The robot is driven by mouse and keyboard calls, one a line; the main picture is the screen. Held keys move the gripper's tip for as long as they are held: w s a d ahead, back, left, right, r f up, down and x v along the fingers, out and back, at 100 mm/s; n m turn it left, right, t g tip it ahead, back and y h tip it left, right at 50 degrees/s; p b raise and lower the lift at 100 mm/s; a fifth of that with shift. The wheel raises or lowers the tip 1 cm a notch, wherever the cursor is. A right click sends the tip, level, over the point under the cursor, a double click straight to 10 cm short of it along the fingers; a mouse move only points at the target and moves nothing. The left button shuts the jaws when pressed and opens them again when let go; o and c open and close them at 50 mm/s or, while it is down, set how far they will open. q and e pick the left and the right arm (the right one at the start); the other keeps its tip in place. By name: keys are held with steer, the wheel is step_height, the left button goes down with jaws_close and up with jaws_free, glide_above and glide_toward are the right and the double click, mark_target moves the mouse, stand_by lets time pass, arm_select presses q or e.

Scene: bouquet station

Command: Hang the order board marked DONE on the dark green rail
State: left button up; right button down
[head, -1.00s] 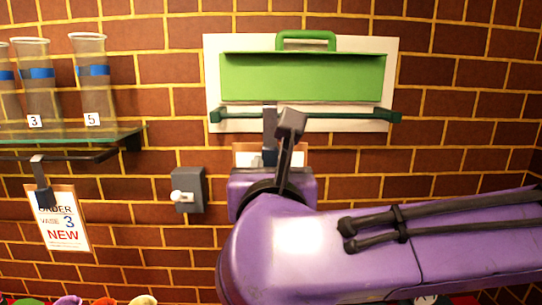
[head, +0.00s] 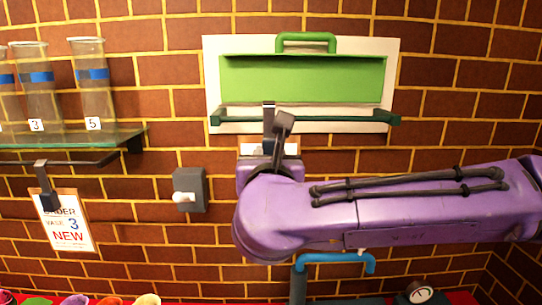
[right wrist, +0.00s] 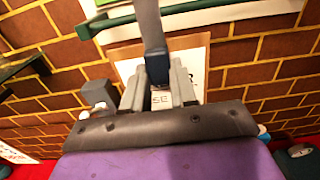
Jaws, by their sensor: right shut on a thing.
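The dark green rail (head: 345,118) runs across the lower part of a white panel on the brick wall; its end also shows in the right wrist view (right wrist: 90,28). My right gripper (right wrist: 157,88) is shut on the dark block of a board's grey hook (right wrist: 147,25). In the head view the hook (head: 269,113) stands upright across the rail's left part; I cannot tell whether it is over the rail or only in front. The held board (head: 247,149) is mostly hidden behind my right gripper (head: 268,152), and its marking is not readable. My left gripper is not in view.
A board marked NEW (head: 68,222) hangs from a dark bar under the glass shelf (head: 90,138) with vases at left. A grey switch box (head: 190,190) is left of my gripper. A green hood (head: 300,78) is above the rail; a blue pipe (head: 335,257) is below my arm.

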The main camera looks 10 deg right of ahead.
steer(key=shift+w+d+r+p, duration=0.15)
steer(key=shift+w+p, duration=0.3)
steer(key=shift+w, duration=0.55)
steer(key=shift+w+d+f+p, duration=0.15)
steer(key=shift+w+p, duration=0.25)
steer(key=shift+w, duration=0.55)
steer(key=w+f+b, duration=0.1)
steer(key=w, duration=0.1)
steer(key=w+d+f+b, duration=0.1)
steer(key=w+f, duration=0.1)
steer(key=shift+f, duration=0.2)
steer(key=shift+s, duration=0.1)
steer(key=c, duration=0.8)
jaws_free()
